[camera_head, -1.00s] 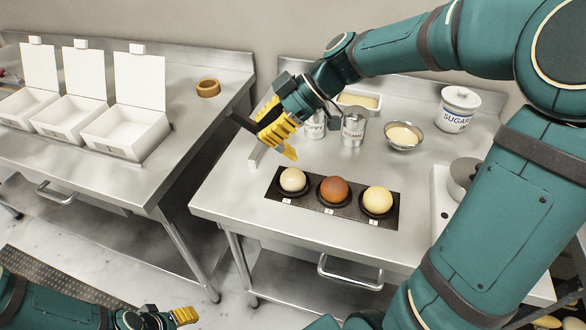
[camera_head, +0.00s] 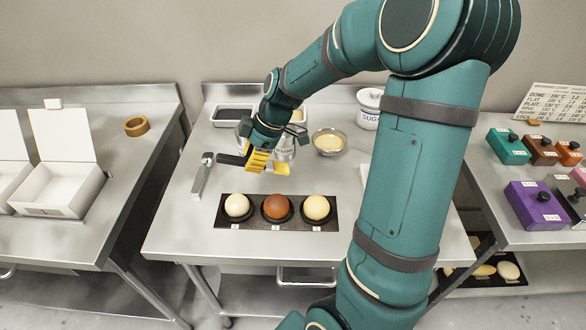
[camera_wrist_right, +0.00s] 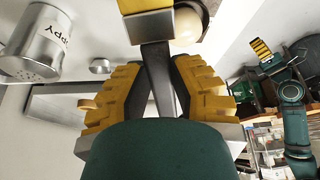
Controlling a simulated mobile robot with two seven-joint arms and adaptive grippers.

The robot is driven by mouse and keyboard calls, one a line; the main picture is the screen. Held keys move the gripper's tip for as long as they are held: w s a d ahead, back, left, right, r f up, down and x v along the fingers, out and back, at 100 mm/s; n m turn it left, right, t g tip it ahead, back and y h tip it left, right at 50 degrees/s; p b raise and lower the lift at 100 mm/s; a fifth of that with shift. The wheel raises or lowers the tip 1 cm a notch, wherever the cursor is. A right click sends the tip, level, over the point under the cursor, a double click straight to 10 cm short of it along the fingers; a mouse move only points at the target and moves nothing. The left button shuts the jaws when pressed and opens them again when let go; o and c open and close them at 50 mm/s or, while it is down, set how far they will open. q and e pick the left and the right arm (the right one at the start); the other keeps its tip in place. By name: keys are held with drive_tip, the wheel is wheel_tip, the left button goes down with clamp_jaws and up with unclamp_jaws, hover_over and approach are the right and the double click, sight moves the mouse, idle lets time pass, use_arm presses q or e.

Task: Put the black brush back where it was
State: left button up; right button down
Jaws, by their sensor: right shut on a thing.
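My right gripper (camera_head: 262,160) is shut on the black brush (camera_head: 232,160) above the middle table. Its dark handle sticks out to the left of the yellow fingers. In the right wrist view the dark handle (camera_wrist_right: 157,72) passes between the finger pads, with a grey metal part beyond them. I cannot tell whether brush and bar touch. My left gripper (camera_wrist_right: 262,50) shows small in the right wrist view; its opening is unclear.
A dark tray (camera_head: 228,224) with three round buns lies in front of my right gripper. Behind are shaker tins, a bowl (camera_head: 330,142), a sugar pot (camera_head: 369,105) and a dark tray (camera_head: 233,115). White boxes (camera_head: 65,180) stand left; coloured boxes (camera_head: 537,204) stand right.

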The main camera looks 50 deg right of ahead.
drive_tip(key=s+d+f+m+g+h+p, duration=0.1)
drive_tip(key=s+d+m+g+h+p, duration=0.25)
drive_tip(key=d, duration=0.65)
hover_over(295, 180)
drive_tip(key=shift+n+t, duration=0.35)
drive_tip(key=shift+n, duration=0.1)
wheel_tip(295, 180, down, 6)
drive_tip(key=shift+f+p, duration=0.2)
drive_tip(key=shift+p, duration=0.25)
drive_tip(key=shift+f, duration=2.15)
use_arm(q)
drive_tip(key=r, duration=0.5)
drive_tip(key=shift+w+r, duration=0.25)
use_arm(e)
drive_tip(key=shift+f+b, duration=0.2)
drive_tip(key=shift+b, duration=0.15)
drive_tip(key=c, duration=0.9)
unclamp_jaws()
use_arm(q)
drive_tip(key=shift+f, duration=0.15)
use_arm(e)
drive_tip(key=shift+r, duration=0.1)
